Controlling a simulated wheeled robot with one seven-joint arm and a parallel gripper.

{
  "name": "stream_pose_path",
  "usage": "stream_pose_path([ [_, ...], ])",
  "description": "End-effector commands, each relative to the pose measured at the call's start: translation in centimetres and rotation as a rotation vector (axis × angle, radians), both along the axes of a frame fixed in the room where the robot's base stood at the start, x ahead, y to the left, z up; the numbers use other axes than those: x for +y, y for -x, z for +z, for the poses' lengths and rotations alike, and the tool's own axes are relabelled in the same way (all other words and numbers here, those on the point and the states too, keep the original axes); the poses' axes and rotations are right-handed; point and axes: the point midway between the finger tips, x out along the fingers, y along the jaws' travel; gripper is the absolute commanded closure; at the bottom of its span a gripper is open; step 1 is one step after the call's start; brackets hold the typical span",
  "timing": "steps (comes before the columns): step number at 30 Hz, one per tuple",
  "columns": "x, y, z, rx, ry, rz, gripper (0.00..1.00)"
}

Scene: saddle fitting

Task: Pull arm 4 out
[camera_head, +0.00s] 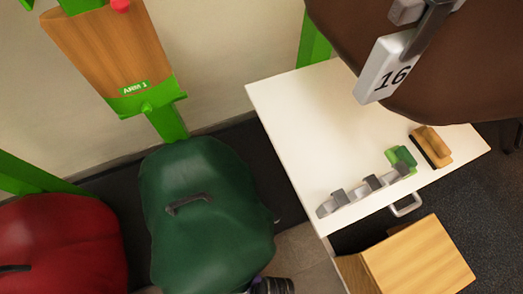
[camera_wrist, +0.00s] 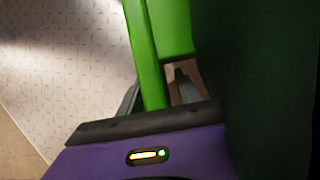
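A green arm (camera_head: 168,118) with a wooden board (camera_head: 105,50) stands against the wall at the upper left. Its small label (camera_head: 133,88) seems to read "ARM 1", though the print is tiny. No label reading 4 is legible. A dark green saddle (camera_head: 205,215) sits below it. My gripper shows only as a purple and dark bit at the bottom edge of the head view. In the wrist view my gripper (camera_wrist: 160,90) has its fingers apart. A bright green bar (camera_wrist: 150,55) shows between them, with a gap beside the right finger. Contact cannot be told.
A red saddle (camera_head: 65,245) is at the lower left. A white table (camera_head: 310,110) at the right holds brushes (camera_head: 432,145) and grey pieces. A wooden box (camera_head: 420,262) stands below the table.

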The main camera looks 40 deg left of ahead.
Motion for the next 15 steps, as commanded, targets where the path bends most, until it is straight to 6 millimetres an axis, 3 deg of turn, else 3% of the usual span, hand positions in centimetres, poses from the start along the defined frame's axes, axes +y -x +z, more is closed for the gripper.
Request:
stream_pose_path([
  [4, 0.01, -0.01, 0.04, 0.0, 0.0, 0.0, 0.6],
  [10, 0.0, -0.01, 0.05, 0.0, 0.0, 0.0, 0.99],
  [15, -0.01, -0.02, 0.05, 0.0, 0.0, 0.0, 1.0],
])
